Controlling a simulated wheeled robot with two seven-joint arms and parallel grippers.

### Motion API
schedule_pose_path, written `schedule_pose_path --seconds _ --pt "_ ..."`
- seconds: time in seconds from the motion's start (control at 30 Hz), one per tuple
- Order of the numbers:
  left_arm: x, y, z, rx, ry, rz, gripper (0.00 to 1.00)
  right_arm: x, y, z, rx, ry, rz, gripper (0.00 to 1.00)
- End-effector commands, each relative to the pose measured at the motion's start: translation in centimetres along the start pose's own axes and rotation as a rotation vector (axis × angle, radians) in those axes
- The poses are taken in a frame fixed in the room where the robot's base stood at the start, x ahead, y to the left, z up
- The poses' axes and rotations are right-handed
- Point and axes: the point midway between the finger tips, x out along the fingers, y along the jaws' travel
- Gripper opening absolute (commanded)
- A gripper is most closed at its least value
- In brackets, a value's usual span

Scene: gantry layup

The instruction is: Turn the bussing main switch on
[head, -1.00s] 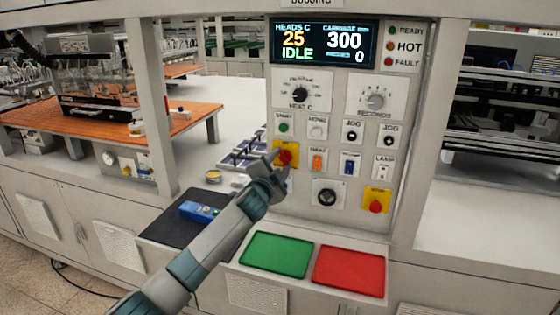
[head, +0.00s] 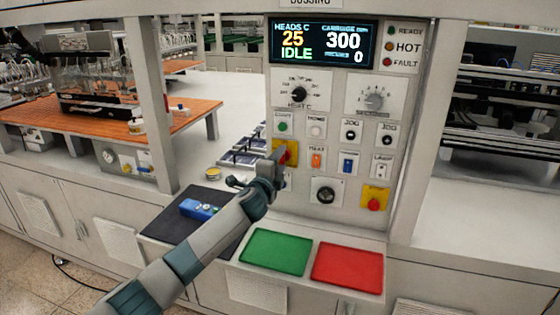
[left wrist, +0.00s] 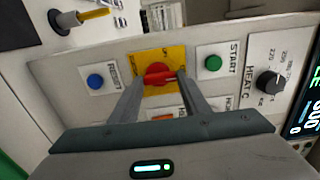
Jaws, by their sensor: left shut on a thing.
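The bussing main switch is a red rotary knob (left wrist: 158,74) on a yellow plate (left wrist: 147,56). In the head view the yellow plate (head: 291,146) sits at the left edge of the control panel, with the knob partly hidden by my gripper. My left gripper (head: 281,160) reaches it from the lower left. In the left wrist view the fingers of my left gripper (left wrist: 159,80) stand on both sides of the red knob, shut on it. The wrist camera is rolled, so panel labels read sideways. My right gripper is not in view.
A green start button (head: 283,127) is just above the switch. A red stop button on yellow (head: 374,204) is lower right. Green (head: 275,252) and red (head: 347,268) trays lie below. A blue tool (head: 199,209) rests on a dark mat.

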Motion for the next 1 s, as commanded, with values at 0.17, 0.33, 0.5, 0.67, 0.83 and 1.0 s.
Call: schedule_pose_path --seconds 0.17,0.33,0.5,0.67,0.83,1.0 --pt "0.0 0.2 0.0 0.004 0.000 0.002 0.20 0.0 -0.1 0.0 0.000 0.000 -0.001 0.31" --pt "0.0 0.2 0.0 0.004 0.000 0.002 0.52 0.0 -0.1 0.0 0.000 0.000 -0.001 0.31" --pt "0.0 0.1 0.0 0.002 0.000 0.001 0.61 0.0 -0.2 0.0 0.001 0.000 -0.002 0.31" --pt "0.0 0.1 0.0 0.002 0.000 0.001 0.61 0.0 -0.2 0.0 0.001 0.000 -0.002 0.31" --pt "-0.3 0.1 0.0 0.001 0.001 0.000 0.61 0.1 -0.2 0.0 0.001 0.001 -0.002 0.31" --pt "-1.2 0.1 0.1 0.000 0.000 0.000 0.61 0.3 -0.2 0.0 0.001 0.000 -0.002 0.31"
